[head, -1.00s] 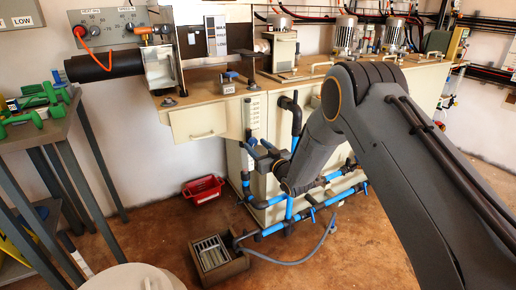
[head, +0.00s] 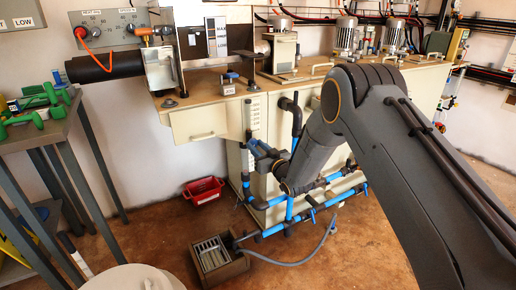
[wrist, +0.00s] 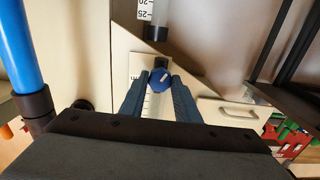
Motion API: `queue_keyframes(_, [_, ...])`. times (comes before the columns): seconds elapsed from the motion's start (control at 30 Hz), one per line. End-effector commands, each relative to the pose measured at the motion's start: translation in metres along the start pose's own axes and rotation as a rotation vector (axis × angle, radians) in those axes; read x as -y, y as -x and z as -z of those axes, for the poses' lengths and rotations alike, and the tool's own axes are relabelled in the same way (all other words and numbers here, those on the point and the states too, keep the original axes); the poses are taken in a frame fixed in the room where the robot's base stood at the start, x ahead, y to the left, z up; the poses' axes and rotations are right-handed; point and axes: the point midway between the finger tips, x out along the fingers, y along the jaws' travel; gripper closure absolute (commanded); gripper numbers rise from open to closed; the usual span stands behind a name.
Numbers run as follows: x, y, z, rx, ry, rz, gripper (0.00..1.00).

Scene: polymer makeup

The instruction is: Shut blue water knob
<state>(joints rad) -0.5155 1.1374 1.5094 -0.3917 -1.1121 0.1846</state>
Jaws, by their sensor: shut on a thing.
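The blue water knob (wrist: 160,80) is a round blue knob with a pale mark on its face. It sits in front of a pale vertical scale, in the middle of the wrist view. My gripper (wrist: 160,83) has its two dark blue fingers on either side of the knob and is shut on it. In the head view my gripper (head: 259,150) is at the front of the beige machine (head: 214,124), beside the clear scaled tube. There the knob cannot be told apart from the fingers.
A thick blue pipe (wrist: 18,50) with a black fitting stands left in the wrist view. In the head view, blue pipes (head: 273,228) run low along the machine. A red crate (head: 203,190) and a drain box (head: 217,261) are on the floor. A grey table stands left.

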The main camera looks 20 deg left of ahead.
Motion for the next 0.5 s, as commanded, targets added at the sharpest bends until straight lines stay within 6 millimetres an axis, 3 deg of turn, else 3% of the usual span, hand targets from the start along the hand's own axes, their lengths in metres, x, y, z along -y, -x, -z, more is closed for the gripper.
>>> queue_keyframes(0.5, [-0.002,-0.001,0.0009,-0.001,-0.042,-0.005,0.93])
